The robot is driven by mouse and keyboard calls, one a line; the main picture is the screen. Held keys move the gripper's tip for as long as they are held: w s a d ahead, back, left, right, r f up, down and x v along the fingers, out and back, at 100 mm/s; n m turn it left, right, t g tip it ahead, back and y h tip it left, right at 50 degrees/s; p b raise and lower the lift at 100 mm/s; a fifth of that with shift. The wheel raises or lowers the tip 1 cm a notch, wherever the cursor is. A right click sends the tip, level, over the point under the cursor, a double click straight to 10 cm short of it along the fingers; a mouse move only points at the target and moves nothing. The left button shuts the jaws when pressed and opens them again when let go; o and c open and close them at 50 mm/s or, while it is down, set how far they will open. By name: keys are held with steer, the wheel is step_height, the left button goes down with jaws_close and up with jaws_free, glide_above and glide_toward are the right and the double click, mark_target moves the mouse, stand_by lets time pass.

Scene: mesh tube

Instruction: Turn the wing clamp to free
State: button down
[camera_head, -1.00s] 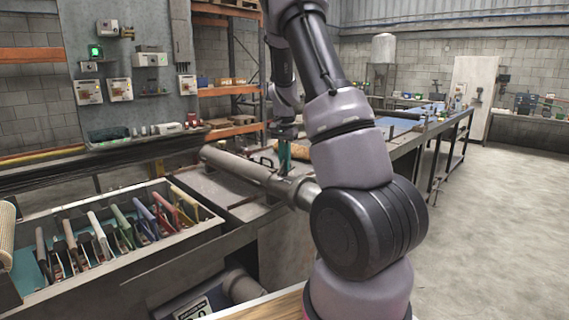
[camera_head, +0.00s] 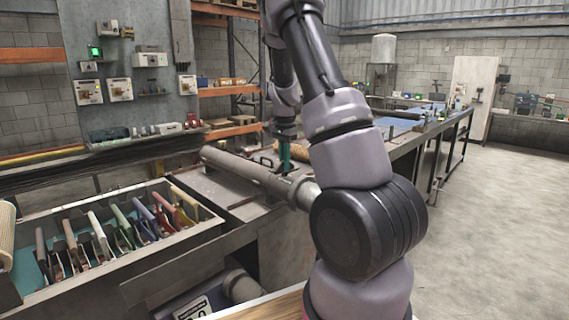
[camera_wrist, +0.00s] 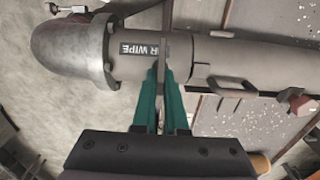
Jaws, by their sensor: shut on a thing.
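My gripper (camera_wrist: 163,72) has teal fingers. In the head view my gripper (camera_head: 285,163) reaches down at the tube (camera_head: 240,170), and my arm hides part of that spot.
A black bracket handle (camera_wrist: 228,88) sits on the tube just right of my fingers. In the head view, a bin of coloured-handled tools (camera_head: 110,235) stands at the front left. A long bench (camera_head: 415,140) runs back to the right, with open floor (camera_head: 510,215) beside it.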

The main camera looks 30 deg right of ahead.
steer(key=c, duration=1)
jaws_free()
steer(key=shift+o, duration=0.2)
steer(key=shift+r, duration=0.1)
step_height(320, 180, up, 11)
